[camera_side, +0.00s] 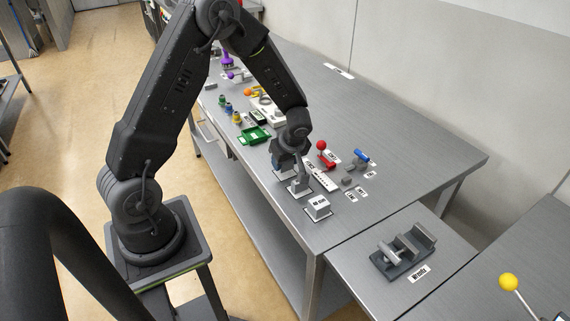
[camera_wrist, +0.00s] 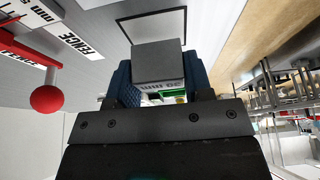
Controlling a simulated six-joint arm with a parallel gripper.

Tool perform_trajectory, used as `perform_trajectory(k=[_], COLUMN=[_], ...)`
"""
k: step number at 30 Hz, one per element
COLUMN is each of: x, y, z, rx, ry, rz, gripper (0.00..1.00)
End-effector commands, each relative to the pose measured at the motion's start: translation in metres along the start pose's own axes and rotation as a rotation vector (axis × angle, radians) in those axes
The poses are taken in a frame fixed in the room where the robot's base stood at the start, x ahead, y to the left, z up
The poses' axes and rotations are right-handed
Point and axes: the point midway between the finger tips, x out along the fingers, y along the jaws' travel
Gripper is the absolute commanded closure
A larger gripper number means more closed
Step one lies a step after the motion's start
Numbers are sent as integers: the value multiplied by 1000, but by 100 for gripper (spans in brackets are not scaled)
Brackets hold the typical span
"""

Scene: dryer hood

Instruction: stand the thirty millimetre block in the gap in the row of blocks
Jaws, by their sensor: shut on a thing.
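My gripper (camera_wrist: 160,78) is shut on a grey block (camera_wrist: 158,56), held between its two blue pads in the wrist view. The block has an upside-down label that appears to read 30 mm. Beyond it is a black-outlined square (camera_wrist: 178,18) on the table. In the side view my gripper (camera_side: 284,166) is low at the far end of the short row, and the held block is mostly hidden. A grey block (camera_side: 318,205) stands on a pale card at the near end. Another grey block (camera_side: 299,187) is just in front of the gripper. The gap cannot be told clearly.
A white marked strip (camera_side: 323,179) lies right of the row, with a red ball-topped piece (camera_side: 322,148) and blue-topped piece (camera_side: 361,156) beyond. A green tray (camera_side: 255,135) lies behind left. A grey vise (camera_side: 404,251) stands on the lower side table.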

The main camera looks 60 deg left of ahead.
Motion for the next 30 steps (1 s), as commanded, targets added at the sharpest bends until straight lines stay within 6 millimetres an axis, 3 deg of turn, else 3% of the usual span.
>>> perform_trajectory(k=[4,15,16,24,30], x=[13,17,17,17,16], y=[1,0,0,0,0], z=[5,6,7,6,6], rx=[1,0,0,0,0], ry=[0,0,0,0,0], rz=[2,1,1,2,2], gripper=[80,80,53,28,28])
